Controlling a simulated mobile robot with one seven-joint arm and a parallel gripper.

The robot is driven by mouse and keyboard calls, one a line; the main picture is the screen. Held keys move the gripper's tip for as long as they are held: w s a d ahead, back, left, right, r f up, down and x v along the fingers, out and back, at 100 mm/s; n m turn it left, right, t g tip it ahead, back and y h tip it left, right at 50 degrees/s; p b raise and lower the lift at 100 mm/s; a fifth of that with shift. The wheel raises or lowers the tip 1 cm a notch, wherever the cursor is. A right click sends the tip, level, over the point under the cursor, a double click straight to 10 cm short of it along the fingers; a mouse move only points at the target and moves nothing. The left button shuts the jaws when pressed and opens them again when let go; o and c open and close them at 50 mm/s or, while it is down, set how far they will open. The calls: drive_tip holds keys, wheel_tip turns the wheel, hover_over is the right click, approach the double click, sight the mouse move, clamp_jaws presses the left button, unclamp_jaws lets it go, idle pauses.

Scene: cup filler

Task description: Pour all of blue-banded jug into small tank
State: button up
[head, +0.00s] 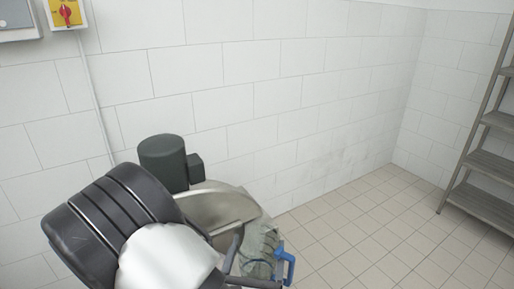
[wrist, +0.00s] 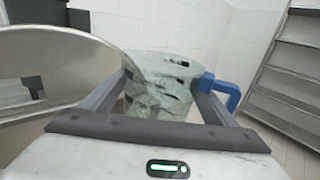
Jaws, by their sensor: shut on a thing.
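The jug (wrist: 163,82) is a clear, greenish, see-through vessel with a blue handle (wrist: 230,93) on its right side. My gripper (wrist: 166,92) is shut on it, with one finger along each side of its body. In the head view the jug (head: 259,246) shows partly behind my arm, with its blue handle to the right. A round metal tank (head: 218,207) stands just left of the jug; its curved metal wall (wrist: 75,45) fills the left of the wrist view. The liquid level and any blue band cannot be made out.
A dark cylindrical motor (head: 163,160) rises by the tank, close to the jug. A white tiled wall stands behind. A grey metal shelf rack (head: 485,165) is at the right. The tiled floor (head: 365,230) between is clear.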

drive_tip(key=w+d+f+m+g+h, duration=0.15)
drive_tip(key=w+d+m+h, duration=0.4)
drive_tip(key=d, duration=0.85)
drive_tip(key=a+b, duration=0.4)
drive_tip(key=a+r+n+b, duration=0.1)
drive_tip(key=a+b, duration=0.2)
drive_tip(key=a, duration=0.2)
drive_tip(key=a+n+b, duration=0.1)
drive_tip(key=a+b, duration=0.3)
drive_tip(key=shift+w+a+r+y+b, duration=0.15)
drive_tip(key=shift+w+a+y+b, duration=0.1)
drive_tip(key=shift+a+b, duration=0.15)
drive_tip(key=shift+s+a+r, duration=0.1)
drive_tip(key=shift+r, duration=0.05)
drive_tip(key=shift+r+n, duration=0.1)
drive_tip(key=shift+n, duration=0.15)
